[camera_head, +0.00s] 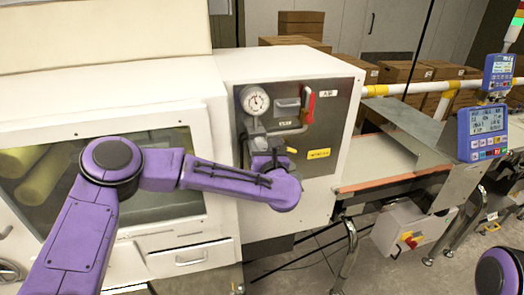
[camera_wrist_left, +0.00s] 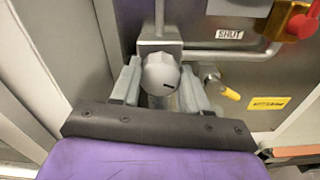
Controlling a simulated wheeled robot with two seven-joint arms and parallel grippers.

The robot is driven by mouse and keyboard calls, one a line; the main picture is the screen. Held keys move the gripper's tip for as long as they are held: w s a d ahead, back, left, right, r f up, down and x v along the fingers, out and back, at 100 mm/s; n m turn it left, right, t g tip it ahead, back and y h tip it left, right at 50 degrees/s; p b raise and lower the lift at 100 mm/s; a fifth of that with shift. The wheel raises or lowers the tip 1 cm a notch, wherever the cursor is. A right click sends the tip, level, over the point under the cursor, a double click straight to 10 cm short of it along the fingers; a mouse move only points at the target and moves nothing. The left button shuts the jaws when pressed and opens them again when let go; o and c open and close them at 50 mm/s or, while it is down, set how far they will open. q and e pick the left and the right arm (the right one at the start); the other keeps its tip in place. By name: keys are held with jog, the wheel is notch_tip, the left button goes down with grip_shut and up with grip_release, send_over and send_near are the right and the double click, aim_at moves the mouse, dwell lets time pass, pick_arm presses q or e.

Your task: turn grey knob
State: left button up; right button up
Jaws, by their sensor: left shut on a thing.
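In the head view my left gripper (camera_head: 266,162) is at the dark panel (camera_head: 325,137), below the pressure gauge (camera_head: 255,100); the knob is hidden there behind my gripper and wrist. My right gripper is not in view.
A red-handled lever (camera_head: 308,104) is up and right of the knob. A small yellow-tipped handle (camera_wrist_left: 230,94) is close to my right-hand finger in the wrist view. A conveyor belt (camera_head: 385,176) and blue display unit (camera_head: 483,130) stand to the right.

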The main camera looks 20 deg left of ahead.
pick_arm(q)
jog(key=m+b, duration=0.1)
jog(key=m, duration=0.1)
jog(key=shift+f+m+b, duration=0.15)
jog(key=shift+m+b, duration=0.15)
jog(key=shift+b, duration=0.05)
jog(key=m+b, duration=0.1)
jog(key=m, duration=0.1)
jog(key=shift+m, duration=0.3)
jog(key=shift+m+b, duration=0.35)
jog(key=shift+m, duration=2.35)
jog(key=o, duration=1)
jog(key=shift+d, duration=0.1)
jog(key=shift+o, duration=0.2)
